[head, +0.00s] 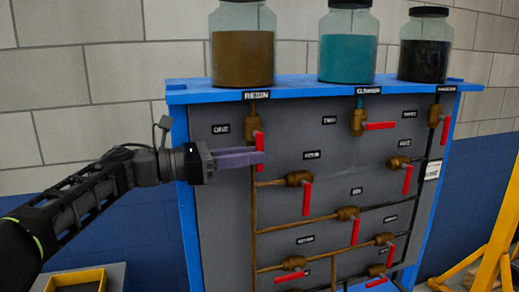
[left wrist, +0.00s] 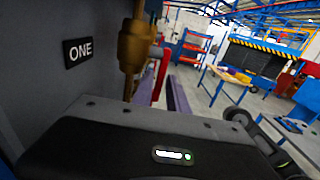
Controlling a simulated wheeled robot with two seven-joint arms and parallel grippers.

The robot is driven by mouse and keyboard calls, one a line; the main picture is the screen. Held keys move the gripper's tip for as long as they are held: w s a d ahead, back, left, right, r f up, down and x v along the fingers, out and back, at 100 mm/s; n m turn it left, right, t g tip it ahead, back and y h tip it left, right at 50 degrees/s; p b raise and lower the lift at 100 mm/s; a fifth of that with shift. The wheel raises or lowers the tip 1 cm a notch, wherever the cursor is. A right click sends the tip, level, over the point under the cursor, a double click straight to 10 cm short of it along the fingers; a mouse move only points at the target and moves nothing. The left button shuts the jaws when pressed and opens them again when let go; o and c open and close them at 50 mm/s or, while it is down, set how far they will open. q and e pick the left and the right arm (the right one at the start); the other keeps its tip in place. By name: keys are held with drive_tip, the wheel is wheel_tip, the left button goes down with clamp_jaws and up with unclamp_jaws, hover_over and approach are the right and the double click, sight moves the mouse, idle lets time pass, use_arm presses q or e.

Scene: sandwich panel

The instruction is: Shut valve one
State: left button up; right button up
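Valve one has a brass body (head: 252,124) under the resin jar, with a red handle (head: 259,142) hanging down along the pipe. Its label ONE (head: 221,129) is on the panel to its left. My left gripper (head: 258,158) reaches in from the left, its purple fingers level with the lower part of the handle. In the left wrist view, the brass body (left wrist: 137,45) and red handle (left wrist: 161,75) stand close ahead. The fingers (left wrist: 165,95) are apart, with the handle appearing between them; contact is unclear. My right gripper is out of view.
The grey panel (head: 290,150) in a blue frame carries several other red-handled valves to the right and below. Jars of brown (head: 243,55), teal (head: 348,58) and black (head: 424,60) liquid stand on top. A yellow-edged tray (head: 78,283) is at lower left.

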use_arm(q)
drive_tip(key=shift+x, duration=1.2)
clamp_jaws()
idle(0.6)
